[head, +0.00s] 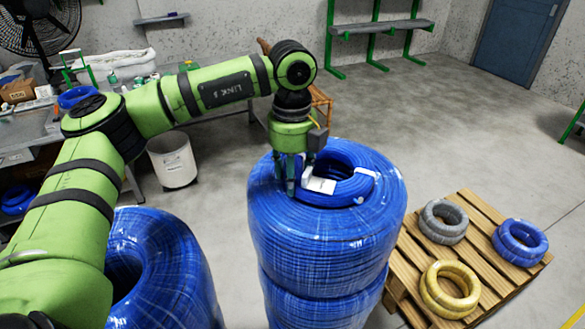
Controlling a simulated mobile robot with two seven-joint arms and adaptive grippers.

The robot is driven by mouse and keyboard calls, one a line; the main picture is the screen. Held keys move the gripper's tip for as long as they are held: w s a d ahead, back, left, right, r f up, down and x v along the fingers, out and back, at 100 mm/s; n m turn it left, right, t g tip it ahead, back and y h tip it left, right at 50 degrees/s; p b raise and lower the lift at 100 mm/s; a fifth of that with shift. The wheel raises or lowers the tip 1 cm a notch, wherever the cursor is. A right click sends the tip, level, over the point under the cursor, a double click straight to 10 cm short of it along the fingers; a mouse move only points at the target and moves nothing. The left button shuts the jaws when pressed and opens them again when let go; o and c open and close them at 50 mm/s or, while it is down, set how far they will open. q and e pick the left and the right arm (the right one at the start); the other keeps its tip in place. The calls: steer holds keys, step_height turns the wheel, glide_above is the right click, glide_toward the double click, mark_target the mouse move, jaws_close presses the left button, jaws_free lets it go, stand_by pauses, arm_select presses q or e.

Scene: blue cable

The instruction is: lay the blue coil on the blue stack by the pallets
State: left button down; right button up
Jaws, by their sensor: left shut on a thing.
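The blue coil (352,187) with a white label is at the top of the tall blue stack (325,255), which stands beside the wooden pallet (407,262). The coil looks tilted, and I cannot tell how fully it rests on the stack. My left gripper (300,180) comes down from above and is shut on the coil's left side, near the label. Its fingertips are partly hidden against the coil and stack. My right gripper is not in view.
The pallet holds a grey coil (443,221), a yellow coil (450,289) and another blue coil (520,242). Another large blue roll (165,270) stands at lower left. A white bucket (173,160) stands beside the workbench. Open floor (450,125) lies behind the pallet.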

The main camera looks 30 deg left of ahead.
arm_select(q)
steer(key=c, duration=0.6)
jaws_free()
steer(key=shift+o, duration=0.2)
step_height(320, 180, up, 12)
steer(key=b, duration=0.2)
